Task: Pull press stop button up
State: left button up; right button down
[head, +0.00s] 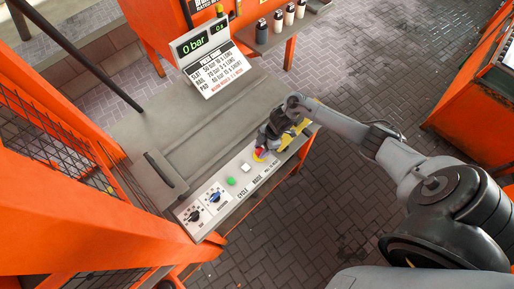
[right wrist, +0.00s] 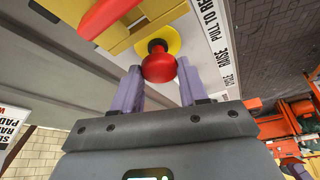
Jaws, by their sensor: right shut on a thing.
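The red mushroom-shaped stop button (right wrist: 158,66) sits on a yellow round plate (right wrist: 172,36) on the light panel, with "PULL TO RE..." printed beside it. My right gripper (right wrist: 160,72) has its two purple fingers on either side of the red head and is shut on it. In the head view my right gripper (head: 270,138) is at the right end of the control panel (head: 205,218), and it and the wrist hide most of the button.
A green button (head: 231,181), a white button (head: 246,167) and two dials sit along the panel. A yellow box (head: 291,136) with a red handle (right wrist: 108,14) is close to my right gripper. A pressure display (head: 205,43) reads 0 bar. Orange frames stand at left.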

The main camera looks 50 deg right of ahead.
jog(key=c, duration=1)
grip_release()
jog(key=shift+w+a+r, duration=0.1)
jog(key=shift+r, duration=0.15)
jog(key=o, duration=0.4)
jog(key=shift+f, duration=0.1)
jog(key=p+v, duration=0.1)
jog(key=v, duration=1)
jog(key=shift+f, duration=0.1)
